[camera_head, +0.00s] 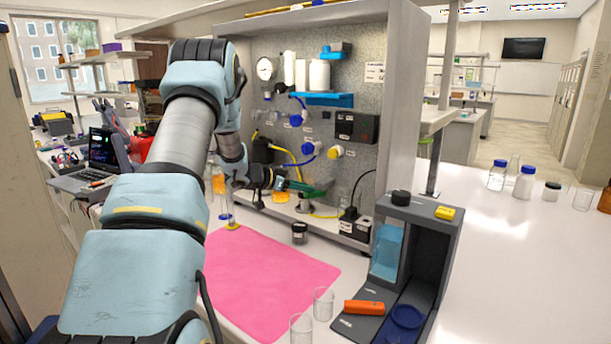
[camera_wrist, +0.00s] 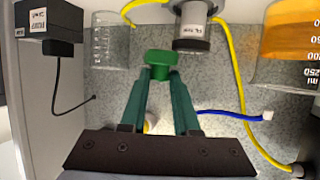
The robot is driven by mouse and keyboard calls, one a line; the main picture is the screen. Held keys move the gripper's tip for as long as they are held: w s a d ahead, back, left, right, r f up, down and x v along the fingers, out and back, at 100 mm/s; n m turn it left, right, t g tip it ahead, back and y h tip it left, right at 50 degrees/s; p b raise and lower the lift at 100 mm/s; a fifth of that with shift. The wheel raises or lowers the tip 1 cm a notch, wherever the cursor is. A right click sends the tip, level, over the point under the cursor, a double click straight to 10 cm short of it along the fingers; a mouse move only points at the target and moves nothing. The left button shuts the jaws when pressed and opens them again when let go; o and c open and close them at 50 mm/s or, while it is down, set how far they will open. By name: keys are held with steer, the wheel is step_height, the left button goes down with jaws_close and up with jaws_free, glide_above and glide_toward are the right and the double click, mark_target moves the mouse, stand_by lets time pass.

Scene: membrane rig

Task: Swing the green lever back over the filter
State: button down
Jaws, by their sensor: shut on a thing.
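The green lever's end (camera_wrist: 159,58) is a bright green block in the wrist view, with my gripper (camera_wrist: 160,72) shut on it. My two dark green fingers reach up the picture from the dark palm and close on the block at their tips. The filter seems to be the grey cylinder with a labelled pale face (camera_wrist: 192,38), just right of the block and apart from it.
An orange-filled beaker (camera_wrist: 284,48) and an empty beaker (camera_wrist: 109,42) flank the lever, with yellow tubing (camera_wrist: 232,75) and a blue tube (camera_wrist: 232,115) close by. The grey panel (camera_head: 340,90) stands behind. The pink mat (camera_head: 265,285) in front is mostly clear.

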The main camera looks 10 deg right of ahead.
mark_target(302, 194)
steer(key=w+m+g, duration=0.1)
steer(key=m+g, duration=0.1)
steer(key=w+m+g, duration=0.1)
steer(key=g, duration=0.1)
steer(key=shift+w+f+m+h, duration=0.1)
steer(key=shift+f+m+h, duration=0.1)
steer(key=shift+m+h, duration=0.2)
steer(key=shift+w+m+g+b, duration=0.3)
steer(key=shift+m+g+b, duration=0.2)
steer(key=shift+g, duration=0.2)
steer(key=shift+w+m+g+b, duration=0.25)
steer(key=shift+m+g+b, duration=0.15)
steer(key=shift+m+g, duration=0.25)
steer(key=shift+w+d+m+g+b, duration=0.2)
steer(key=shift+m+g+b, duration=0.15)
steer(key=shift+g+b, duration=0.2)
steer(key=shift+w+r+m+g+b, duration=0.15)
steer(key=shift+r+m+g+b, duration=0.05)
steer(key=shift+m+g+b, duration=0.25)
steer(key=c, duration=0.6)
jaws_free()
steer(key=shift+c, duration=0.2)
